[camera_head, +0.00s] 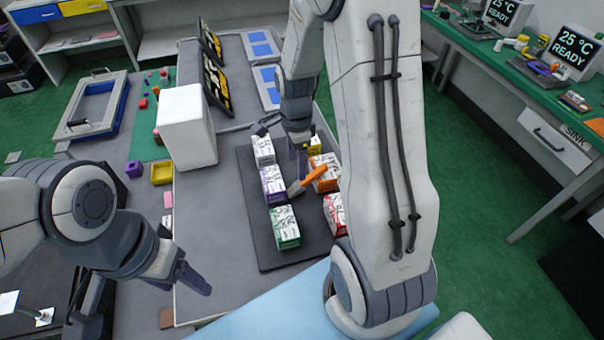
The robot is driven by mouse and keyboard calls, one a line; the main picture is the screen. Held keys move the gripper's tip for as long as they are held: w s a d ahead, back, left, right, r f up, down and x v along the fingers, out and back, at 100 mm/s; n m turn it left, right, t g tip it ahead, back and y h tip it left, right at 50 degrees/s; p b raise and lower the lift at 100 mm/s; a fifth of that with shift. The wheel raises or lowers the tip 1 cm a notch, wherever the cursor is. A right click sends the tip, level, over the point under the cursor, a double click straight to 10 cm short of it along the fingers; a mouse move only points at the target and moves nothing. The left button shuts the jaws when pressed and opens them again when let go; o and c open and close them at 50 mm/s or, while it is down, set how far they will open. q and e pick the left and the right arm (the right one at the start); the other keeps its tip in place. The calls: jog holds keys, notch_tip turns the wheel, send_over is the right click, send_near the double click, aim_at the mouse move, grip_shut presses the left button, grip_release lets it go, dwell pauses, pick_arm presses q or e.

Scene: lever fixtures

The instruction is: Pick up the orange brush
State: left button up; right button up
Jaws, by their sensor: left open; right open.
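The orange brush (314,177) lies tilted across the boxes on the dark mat (257,225), its orange end to the upper right. Its lower left end reaches the purple-marked box (273,185). My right gripper (301,165) points down just above and behind the brush, open and apart from it as far as I can tell; my arm partly hides its fingers. My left gripper (198,283) is open and empty, low over the grey table's left part, away from the brush.
Green-marked (285,228), orange-marked (323,168) and red-marked (334,210) boxes crowd the mat near the brush. A white block (187,127) stands to the left. My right arm's large link hides the mat's right side.

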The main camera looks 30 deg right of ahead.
jog(key=m, duration=0.1)
send_over(300, 183)
jog(key=f, duration=0.4)
jog(key=shift+s+f, duration=0.3)
jog(key=shift+f, duration=0.1)
jog(key=shift+w+d+f+p, duration=0.15)
jog(key=shift+f+p, duration=0.2)
jog(key=shift+f, duration=1.2)
jog(key=shift+w+a+f+p, duration=0.1)
jog(key=shift+f+p, duration=0.2)
jog(key=shift+f, duration=1.2)
grip_shut()
